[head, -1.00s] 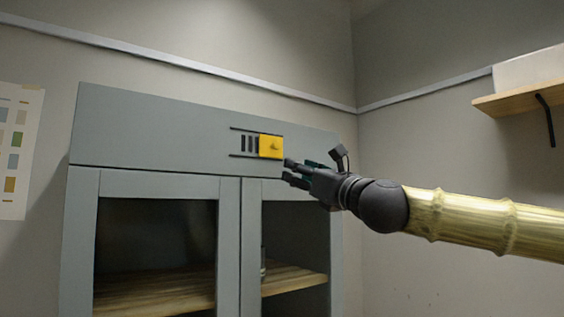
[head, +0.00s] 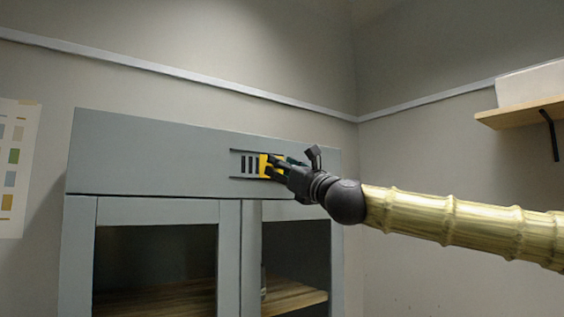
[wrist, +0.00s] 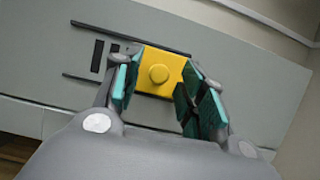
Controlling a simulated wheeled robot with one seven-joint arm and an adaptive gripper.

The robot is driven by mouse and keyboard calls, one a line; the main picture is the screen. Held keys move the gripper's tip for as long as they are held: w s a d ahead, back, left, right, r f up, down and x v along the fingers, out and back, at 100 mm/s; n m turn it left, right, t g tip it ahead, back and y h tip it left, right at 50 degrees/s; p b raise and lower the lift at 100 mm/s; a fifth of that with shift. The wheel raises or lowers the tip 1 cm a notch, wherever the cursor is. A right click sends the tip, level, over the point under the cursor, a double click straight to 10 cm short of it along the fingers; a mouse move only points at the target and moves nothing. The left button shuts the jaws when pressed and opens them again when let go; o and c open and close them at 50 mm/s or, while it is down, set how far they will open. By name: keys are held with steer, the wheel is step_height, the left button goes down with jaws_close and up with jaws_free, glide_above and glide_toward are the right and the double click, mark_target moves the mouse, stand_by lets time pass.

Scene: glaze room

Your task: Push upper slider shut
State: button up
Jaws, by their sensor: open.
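The upper slider is a yellow plate (head: 264,160) with a round knob (wrist: 158,74), set between two dark horizontal rails on the grey cabinet's top panel (head: 150,150). It sits at the right part of the rails, and dark upright slots (head: 249,164) are uncovered to its left. My gripper (head: 275,167) is open in front of the slider and partly hides it in the head view. In the wrist view my gripper (wrist: 163,88) has one teal-padded finger on each side of the knob, apart from it. Whether the fingers touch the plate I cannot tell.
Below the panel are cabinet doors (head: 230,255) with dark openings, and a wooden shelf (head: 290,297) inside. A wall shelf (head: 520,113) with a white box is at the right. A colour chart (head: 15,165) hangs at the left. The space before the panel is otherwise clear.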

steer(key=shift+w+a+r, duration=0.1)
steer(key=shift+w+a, duration=0.05)
steer(key=shift+w, duration=0.05)
jaws_close()
steer(key=shift+s+a+b, duration=0.65)
steer(key=shift+a+b, duration=0.15)
steer(key=shift+a, duration=0.1)
steer(key=shift+s+a+b, duration=0.7)
steer(key=shift+a+b, duration=0.15)
steer(key=shift+a, duration=0.05)
steer(key=shift+s+a+b, duration=0.65)
steer(key=shift+a+b, duration=0.15)
steer(key=shift+a, duration=0.1)
